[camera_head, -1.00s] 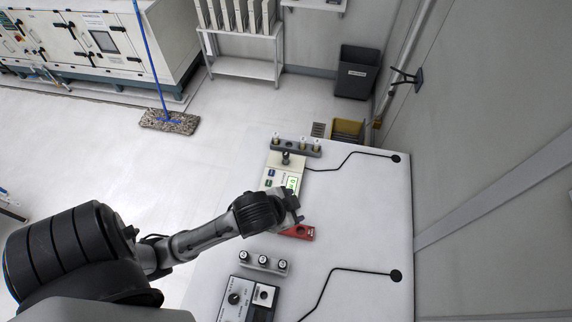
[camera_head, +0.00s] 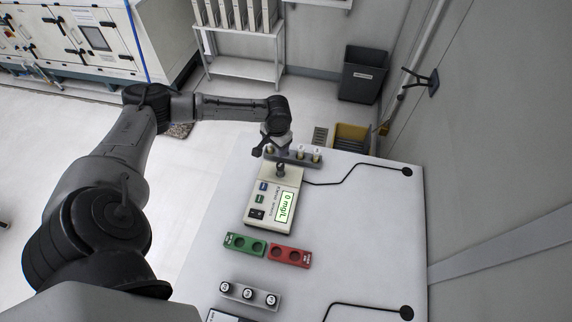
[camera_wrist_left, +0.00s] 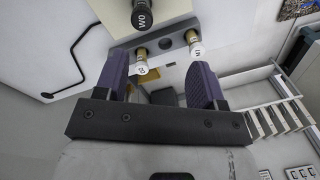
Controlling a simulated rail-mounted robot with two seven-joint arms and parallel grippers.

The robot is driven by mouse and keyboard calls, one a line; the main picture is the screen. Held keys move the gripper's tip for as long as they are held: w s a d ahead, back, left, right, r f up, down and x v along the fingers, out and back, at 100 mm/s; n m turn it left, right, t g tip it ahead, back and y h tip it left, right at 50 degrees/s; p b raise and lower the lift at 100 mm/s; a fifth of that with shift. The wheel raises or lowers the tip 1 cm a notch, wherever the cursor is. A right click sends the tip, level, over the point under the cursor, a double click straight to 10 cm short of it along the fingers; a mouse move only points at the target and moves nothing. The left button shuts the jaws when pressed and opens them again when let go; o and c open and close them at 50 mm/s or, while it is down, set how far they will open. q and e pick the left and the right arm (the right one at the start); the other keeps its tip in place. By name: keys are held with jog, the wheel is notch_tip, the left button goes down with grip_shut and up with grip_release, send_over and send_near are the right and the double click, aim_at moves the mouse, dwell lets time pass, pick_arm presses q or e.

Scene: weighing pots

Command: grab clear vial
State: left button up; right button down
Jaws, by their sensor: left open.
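My left gripper (camera_head: 270,148) is at the near-left end of the grey vial rack (camera_head: 290,158) at the table's back edge. In the left wrist view its two purple fingers (camera_wrist_left: 158,78) stand apart with nothing held. Two white-capped vials with yellowish bodies show in the rack there, one at the left (camera_wrist_left: 141,65) and one labelled at the right (camera_wrist_left: 196,46). An empty hole lies between them. A black-capped vial (camera_wrist_left: 143,14) marked W0 stands nearer the top. I cannot tell which vial is clear. My right gripper is out of view.
The meter (camera_head: 272,200) reading 0 mg/L stands just in front of the rack, with a dark-capped vial on it. Green (camera_head: 245,244) and red (camera_head: 288,257) holders lie further forward. Three black-capped vials stand in a front rack (camera_head: 248,296). Cables cross the right side.

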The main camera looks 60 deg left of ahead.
aim_at(280, 165)
pick_arm(q)
jog(key=f+n, duration=0.1)
jog(key=f, duration=0.2)
jog(key=d+f+n, duration=0.1)
jog(key=f, duration=0.1)
jog(key=f+n+h, duration=0.1)
jog(key=f, duration=0.2)
jog(key=shift+w+d+f+n, duration=0.1)
jog(key=shift+d+f+n, duration=0.2)
jog(key=shift+f+n, duration=0.1)
jog(key=shift+w+a+f, duration=0.1)
jog(key=shift+w+f, duration=0.05)
jog(key=shift+f, duration=1.15)
jog(key=shift+w+f, duration=0.1)
jog(key=shift+f, duration=1.2)
jog(key=shift+c, duration=0.2)
jog(key=c, duration=1)
jog(key=shift+r, duration=0.15)
